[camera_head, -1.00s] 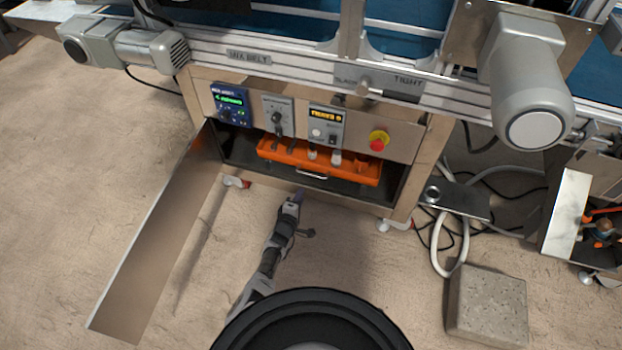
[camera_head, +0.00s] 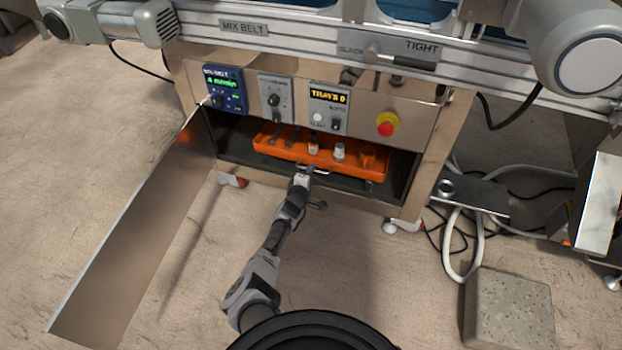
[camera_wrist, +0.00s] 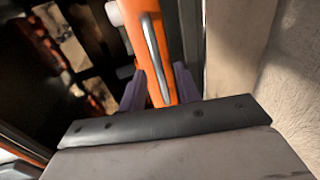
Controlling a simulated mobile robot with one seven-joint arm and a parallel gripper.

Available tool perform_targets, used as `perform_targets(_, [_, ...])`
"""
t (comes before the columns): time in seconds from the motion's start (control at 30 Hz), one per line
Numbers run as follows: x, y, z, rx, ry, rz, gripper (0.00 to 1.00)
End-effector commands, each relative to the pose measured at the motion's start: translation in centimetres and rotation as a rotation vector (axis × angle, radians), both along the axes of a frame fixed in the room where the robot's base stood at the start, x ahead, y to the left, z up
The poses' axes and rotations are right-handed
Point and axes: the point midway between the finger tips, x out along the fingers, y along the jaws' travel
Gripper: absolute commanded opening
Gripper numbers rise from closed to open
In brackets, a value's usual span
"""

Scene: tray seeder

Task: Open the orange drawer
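The orange drawer (camera_head: 345,168) sits low inside the open cabinet, with small items in it. In the wrist view its orange front (camera_wrist: 166,30) carries a silver bar handle (camera_wrist: 154,52). My gripper (camera_head: 307,171) is at the handle in the head view and covers part of it. In the wrist view the two purple fingers of my gripper (camera_wrist: 158,86) are apart, one on each side of the handle's near end. I cannot tell whether either finger touches it.
The cabinet door (camera_head: 130,240) stands open at left. A control panel (camera_head: 355,110) with a red emergency button (camera_head: 387,125) is above the drawer. A concrete block (camera_head: 510,308) and cables lie at right. Floor before the cabinet is clear around my arm.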

Motion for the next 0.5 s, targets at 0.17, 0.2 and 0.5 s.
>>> perform_targets(0.17, [0.77, -0.32, -0.27, -0.001, -0.001, -0.001, 0.32])
perform_targets(0.2, [0.85, -0.34, -0.24, -0.001, -0.001, 0.0, 0.32])
perform_targets(0.5, [0.92, -0.35, -0.12, -0.001, -0.001, 0.0, 0.32])
